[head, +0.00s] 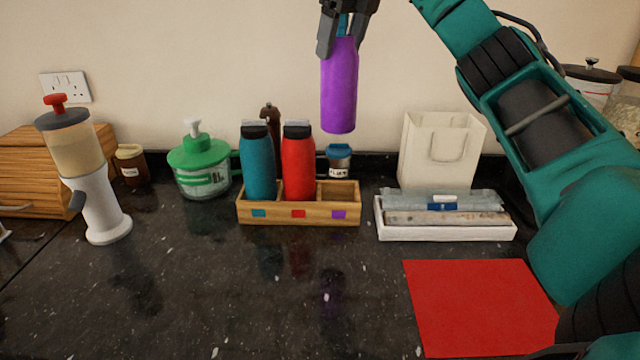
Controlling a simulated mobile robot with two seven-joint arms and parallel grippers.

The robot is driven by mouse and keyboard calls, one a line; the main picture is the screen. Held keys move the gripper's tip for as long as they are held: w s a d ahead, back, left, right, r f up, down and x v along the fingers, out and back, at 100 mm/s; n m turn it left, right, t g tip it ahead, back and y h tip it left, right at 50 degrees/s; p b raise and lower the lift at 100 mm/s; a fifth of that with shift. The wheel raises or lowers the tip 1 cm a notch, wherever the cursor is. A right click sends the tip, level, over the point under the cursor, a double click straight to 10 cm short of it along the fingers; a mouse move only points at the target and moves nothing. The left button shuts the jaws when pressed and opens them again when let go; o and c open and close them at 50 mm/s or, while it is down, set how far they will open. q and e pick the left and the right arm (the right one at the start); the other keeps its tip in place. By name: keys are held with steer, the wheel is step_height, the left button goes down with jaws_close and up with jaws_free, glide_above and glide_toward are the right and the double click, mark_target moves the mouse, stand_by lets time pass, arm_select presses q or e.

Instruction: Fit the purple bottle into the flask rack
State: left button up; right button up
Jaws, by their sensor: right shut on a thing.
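The purple bottle (340,88) hangs upright in the air, its top inside my right gripper (342,30), which is shut on it. The wooden flask rack (300,215) stands on the counter below it. The rack has blue, red and purple marks on its front. A teal bottle (258,165) stands in the left compartment and a red bottle (298,165) in the middle one. The right compartment, above the purple mark (339,214), is empty. The purple bottle is well above the rack and roughly over this compartment. My left gripper is out of view.
A white tray (445,234) with wrapped packets and a paper bag (438,150) are right of the rack. A small jar (340,162) stands behind it, a green-lidded container (200,165) to its left. A red mat (480,305) lies front right.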

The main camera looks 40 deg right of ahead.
mark_target(354, 101)
steer(key=shift+d+f, duration=0.25)
steer(key=shift+d, duration=0.1)
step_height(354, 101, down, 15)
steer(key=shift+r+b, duration=0.1)
steer(key=shift+b, duration=0.95)
steer(key=shift+f, duration=2.45)
steer(key=shift+f, duration=0.15)
steer(key=o, duration=1.5)
steer(key=v, duration=1.2)
